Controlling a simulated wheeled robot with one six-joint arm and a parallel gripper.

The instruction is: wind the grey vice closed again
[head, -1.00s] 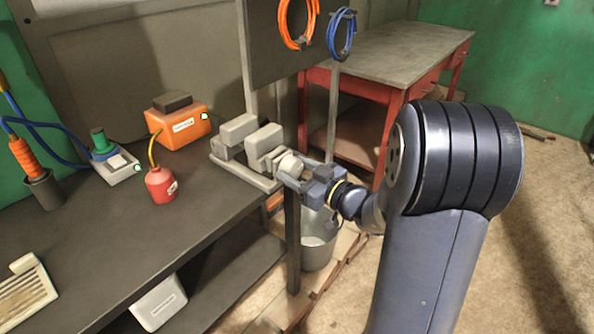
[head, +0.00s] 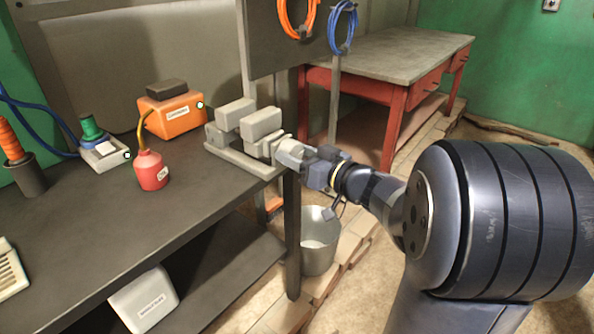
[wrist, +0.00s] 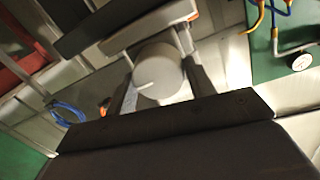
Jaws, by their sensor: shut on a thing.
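The grey vice (head: 221,151) sits on the bench's right end in the head view. Its two blocky jaws stand close together, and I cannot tell how wide the gap is. My gripper (head: 288,151) is at the vice's right end, shut around its pale round knob. In the wrist view the round knob (wrist: 160,72) lies between my gripper's two fingers (wrist: 164,82). A short white line marks the knob's face. Part of the vice shows behind the knob. The screw is hidden.
On the dark bench (head: 85,225) stand a red oil can (head: 151,171), an orange box (head: 176,117) and a small device with a green top (head: 92,128). A bucket (head: 319,245) stands below the bench end. A red-framed table (head: 395,55) is behind.

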